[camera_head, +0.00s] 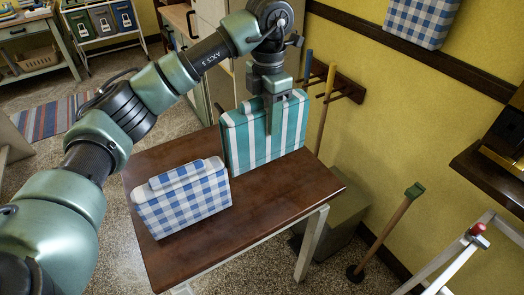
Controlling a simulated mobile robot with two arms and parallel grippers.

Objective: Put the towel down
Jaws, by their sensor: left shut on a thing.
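A green-and-white striped towel (266,135), folded into an upright block, is at the back of a dark wooden table (285,192). My left gripper (268,118) is shut on the top edge of this striped towel, reaching down from above. I cannot tell whether the towel's bottom edge touches the tabletop or hangs just above it. A blue-and-white checked towel (185,205) stands folded on the front left of the table, apart from the striped one. My right gripper is not in view.
The table's right part is clear. A wall rack (345,84) with hanging handles is behind it. A plunger (388,232) and a greenish box (335,222) stand to the right. A metal frame (470,250) is at lower right. A wheeled bin cart (100,20) stands at the back left.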

